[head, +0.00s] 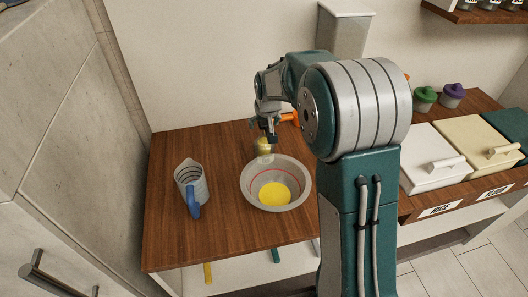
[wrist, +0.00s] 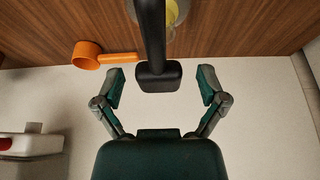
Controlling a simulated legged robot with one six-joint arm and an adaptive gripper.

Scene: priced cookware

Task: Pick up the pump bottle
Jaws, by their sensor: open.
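The pump bottle (head: 264,147), small and yellowish, stands on the wooden counter just behind the mixing bowl. My gripper (head: 268,137) is above it, pointing down, and hides part of its top. In the wrist view my gripper (wrist: 161,86) has its two fingers spread wide with a gap on each side of a black block on a stem. This black part looks like the bottle's pump head (wrist: 156,76), with the clear and yellow bottle body (wrist: 173,14) partly hidden behind it. Neither finger visibly touches the black part.
The grey bowl (head: 249,186) with yellow contents is just in front of the bottle. A measuring jug (head: 190,180) with a blue handle stands to the left. An orange scoop (wrist: 88,54) lies beside the bottle near the wall. Lidded bins (head: 432,158) line the right.

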